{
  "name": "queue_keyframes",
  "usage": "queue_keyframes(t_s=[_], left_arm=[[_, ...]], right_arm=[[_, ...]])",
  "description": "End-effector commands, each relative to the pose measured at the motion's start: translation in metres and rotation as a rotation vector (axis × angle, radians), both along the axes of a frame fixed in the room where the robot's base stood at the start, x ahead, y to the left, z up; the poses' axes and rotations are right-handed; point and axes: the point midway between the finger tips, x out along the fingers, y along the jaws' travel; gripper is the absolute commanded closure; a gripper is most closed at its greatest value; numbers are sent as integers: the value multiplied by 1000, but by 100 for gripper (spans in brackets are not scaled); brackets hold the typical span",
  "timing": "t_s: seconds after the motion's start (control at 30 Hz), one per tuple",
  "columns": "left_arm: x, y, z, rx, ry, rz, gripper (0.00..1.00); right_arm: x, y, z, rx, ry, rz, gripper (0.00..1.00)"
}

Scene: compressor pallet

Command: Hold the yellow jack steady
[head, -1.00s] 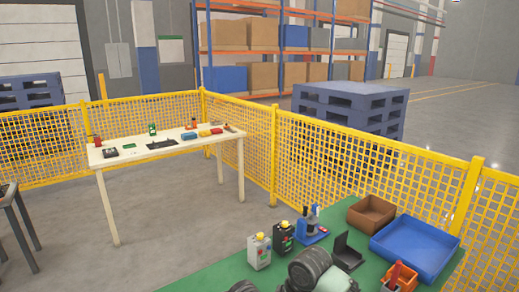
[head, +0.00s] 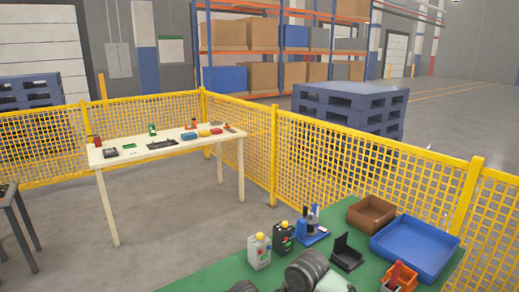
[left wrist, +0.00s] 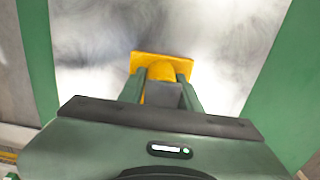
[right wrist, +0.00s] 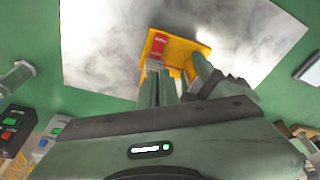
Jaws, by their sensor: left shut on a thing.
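The yellow jack (left wrist: 168,68) shows in the left wrist view at the fingertips of my left gripper (left wrist: 160,88). Its fingers are shut on it, one on each side. A grey block lies between the fingers in front of the yellow part. In the right wrist view the yellow jack (right wrist: 176,52) carries a red label and stands over a pale, marbled plate (right wrist: 110,50). My right gripper (right wrist: 160,82) has its fingertips close to the label side; whether they grip anything is unclear. Neither gripper nor the jack can be made out in the head view.
The green table (head: 225,274) holds a blue tray (head: 415,262), a brown bin (head: 371,212), an orange bin (head: 399,278), a blue device (head: 312,232) and two button boxes, grey (head: 259,252) and black (head: 283,237). Yellow mesh fencing (head: 340,165) runs behind. A cream table (head: 165,150) stands farther left.

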Motion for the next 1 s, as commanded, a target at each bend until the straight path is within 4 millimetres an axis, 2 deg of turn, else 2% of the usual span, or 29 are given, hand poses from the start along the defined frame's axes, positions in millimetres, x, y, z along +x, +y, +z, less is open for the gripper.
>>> queue_keyframes(t_s=[0.03, 0.37, 0.8, 1.0], left_arm=[[-3, -5, 0, -9, 4, -9, 100], [-3, -4, -1, -8, 4, -6, 100], [-1, -1, -1, -2, 3, -2, 100], [-1, 0, -1, 0, 2, -1, 100]], right_arm=[[-1, 4, 1, 9, -2, 6, 100], [-6, -3, 3, 6, -2, 3, 100], [-5, -5, 51, 3, -3, 1, 100], [-6, -5, 60, 2, -1, 1, 100]])
